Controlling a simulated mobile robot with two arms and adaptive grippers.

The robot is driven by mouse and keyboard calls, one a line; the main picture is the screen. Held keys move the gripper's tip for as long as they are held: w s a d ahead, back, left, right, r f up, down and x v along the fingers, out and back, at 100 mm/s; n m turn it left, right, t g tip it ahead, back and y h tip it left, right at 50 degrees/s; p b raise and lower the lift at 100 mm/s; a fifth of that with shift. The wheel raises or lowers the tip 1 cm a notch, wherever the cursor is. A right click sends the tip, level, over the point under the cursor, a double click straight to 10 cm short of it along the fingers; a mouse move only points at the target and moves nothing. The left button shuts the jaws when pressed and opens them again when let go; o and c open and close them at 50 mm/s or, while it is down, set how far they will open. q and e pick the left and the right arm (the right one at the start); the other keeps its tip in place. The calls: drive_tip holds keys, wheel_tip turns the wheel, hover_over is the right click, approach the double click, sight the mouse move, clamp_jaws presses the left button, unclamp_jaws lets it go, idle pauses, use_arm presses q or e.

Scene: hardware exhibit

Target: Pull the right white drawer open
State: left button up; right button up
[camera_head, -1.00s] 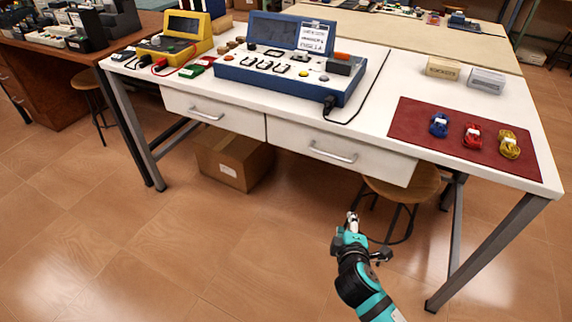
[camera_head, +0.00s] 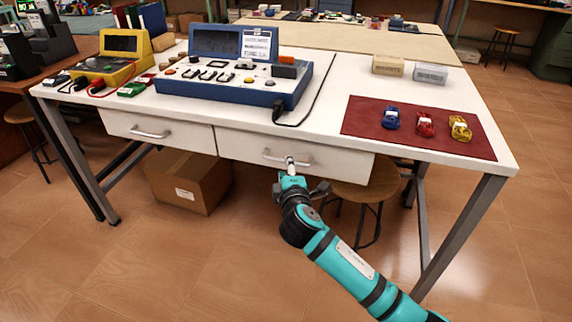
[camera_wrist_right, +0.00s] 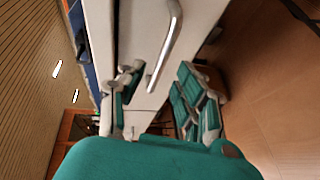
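The right white drawer (camera_head: 338,164) is under the white table, its front roughly in line with the left drawer, so it looks closed. Its metal bar handle (camera_head: 268,155) is partly covered by my right gripper (camera_head: 290,165), which is right at it in the head view. In the right wrist view the handle (camera_wrist_right: 169,48) stands between the two spread fingers of my right gripper (camera_wrist_right: 157,92). The gripper is open; whether a finger touches the bar I cannot tell. My left gripper is in neither view.
The left drawer (camera_head: 180,132) looks closed. A cardboard box (camera_head: 190,182) and a stool (camera_head: 357,192) stand below the table. A blue device (camera_head: 235,80) and a red mat (camera_head: 365,115) with cable bundles lie on top. The floor in front is clear.

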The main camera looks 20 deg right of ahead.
drive_tip(key=shift+b+x, duration=0.35)
drive_tip(key=shift+x, duration=2)
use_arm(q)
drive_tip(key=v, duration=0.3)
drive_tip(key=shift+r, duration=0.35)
use_arm(e)
clamp_jaws()
